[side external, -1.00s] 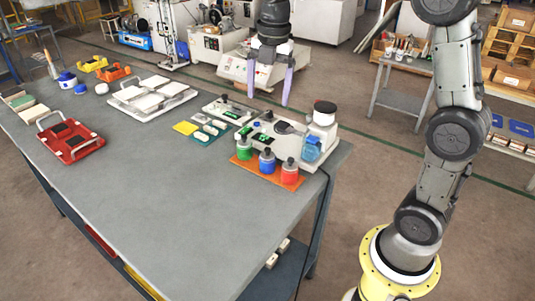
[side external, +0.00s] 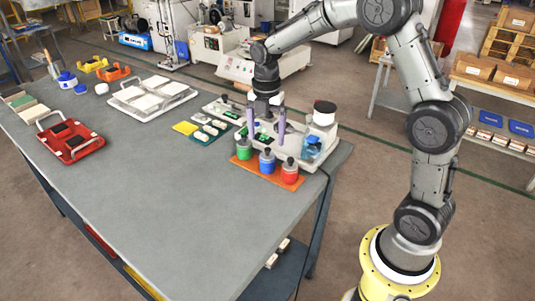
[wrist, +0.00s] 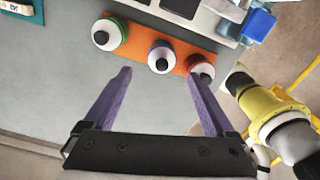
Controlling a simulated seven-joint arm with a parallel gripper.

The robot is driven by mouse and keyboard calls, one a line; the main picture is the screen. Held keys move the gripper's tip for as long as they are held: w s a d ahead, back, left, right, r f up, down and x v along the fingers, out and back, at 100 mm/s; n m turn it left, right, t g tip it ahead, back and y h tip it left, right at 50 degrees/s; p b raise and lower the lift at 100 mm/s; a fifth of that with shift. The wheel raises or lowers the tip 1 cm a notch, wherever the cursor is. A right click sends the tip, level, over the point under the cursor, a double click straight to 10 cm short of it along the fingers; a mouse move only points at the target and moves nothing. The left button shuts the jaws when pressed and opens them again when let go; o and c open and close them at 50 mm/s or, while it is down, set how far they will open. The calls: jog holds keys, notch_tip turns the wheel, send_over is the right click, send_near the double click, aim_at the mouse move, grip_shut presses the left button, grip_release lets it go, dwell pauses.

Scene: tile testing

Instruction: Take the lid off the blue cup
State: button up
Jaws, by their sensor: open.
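The blue cup (side external: 267,167) stands upright in the middle of an orange tray (side external: 241,168), between a green cup (side external: 244,152) and a red cup (side external: 290,176). Its grey lid (side external: 267,158) with a dark knob is on it; the lid (wrist: 160,59) also shows in the wrist view. My gripper (side external: 266,140) is open with two purple fingers pointing down, close to the cups. In the wrist view, the middle cup lies between and beyond the fingertips of my gripper (wrist: 162,73). The right finger partly overlaps the red cup (wrist: 207,83). Nothing is between the fingers.
A red carrier (side external: 72,150) and a white tray (side external: 160,110) are farther left on the grey table (side external: 170,200). The table's front middle is clear.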

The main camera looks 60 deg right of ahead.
aim_at(267, 149)
jog(key=shift+s+d+f, duration=0.1)
jog(key=shift+f, duration=2.2)
jog(key=c, duration=1.4)
jog(key=shift+r, duration=0.15)
